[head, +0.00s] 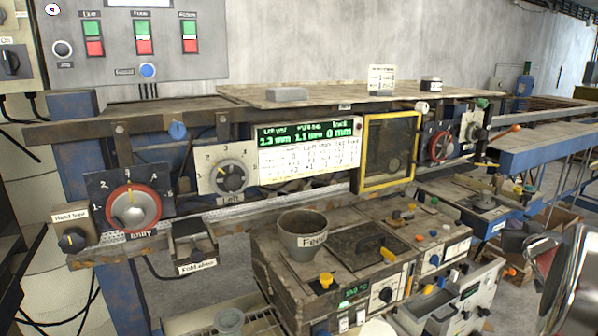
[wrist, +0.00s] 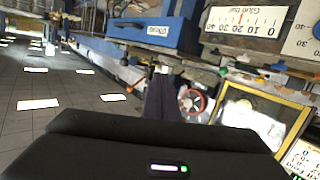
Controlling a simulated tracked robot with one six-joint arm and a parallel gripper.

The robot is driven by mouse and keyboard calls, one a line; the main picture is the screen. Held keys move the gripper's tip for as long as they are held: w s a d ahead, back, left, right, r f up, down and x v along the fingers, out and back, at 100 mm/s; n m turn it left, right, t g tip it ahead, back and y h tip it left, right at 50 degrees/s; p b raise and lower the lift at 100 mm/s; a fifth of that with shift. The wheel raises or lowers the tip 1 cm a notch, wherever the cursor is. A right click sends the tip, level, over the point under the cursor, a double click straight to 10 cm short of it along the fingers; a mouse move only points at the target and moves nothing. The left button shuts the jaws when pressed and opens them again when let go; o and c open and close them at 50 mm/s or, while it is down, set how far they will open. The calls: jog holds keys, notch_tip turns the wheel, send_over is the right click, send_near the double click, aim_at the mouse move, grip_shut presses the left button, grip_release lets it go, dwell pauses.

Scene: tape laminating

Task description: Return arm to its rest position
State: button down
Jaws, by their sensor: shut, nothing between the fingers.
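My gripper (wrist: 161,82) shows in the wrist view as dark fingers held together beyond the black wrist housing. It is shut and empty, and touches nothing that I can make out. Behind it in the wrist view is the machine, turned upside down, with a red handwheel (wrist: 192,102) just right of the fingers and a yellow-framed window (wrist: 300,118) further right. My gripper does not clearly show in the head view. A shiny metal piece (head: 570,285) at the lower right edge there may be part of my arm.
The laminating machine fills the head view, with a red-ringed dial (head: 134,206), a green display (head: 307,134) and a yellow-framed window (head: 388,152). A grey cup (head: 302,236) stands on the lower unit. Open tiled floor (wrist: 75,95) shows left in the wrist view.

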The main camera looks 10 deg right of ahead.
jog(key=s+a+f+m+g, duration=0.1)
jog(key=s+f+m+g, duration=0.1)
jog(key=s+f+g, duration=0.4)
jog(key=s+a+f+g, duration=0.1)
jog(key=s+a+f, duration=0.25)
jog(key=a, duration=0.55)
jog(key=s+a+r+n+y, duration=0.1)
jog(key=s+a, duration=0.3)
jog(key=a, duration=1.1)
jog(key=s+a+r+n+y, duration=0.1)
jog(key=s+a+n+y, duration=0.3)
jog(key=a, duration=1.1)
jog(key=s+a+r+n+g+y, duration=0.1)
jog(key=s+a, duration=0.5)
jog(key=a, duration=1)
jog(key=shift+s+n+y, duration=0.25)
jog(key=shift+n+y, duration=0.45)
jog(key=shift+y, duration=0.5)
jog(key=shift+d, duration=0.15)
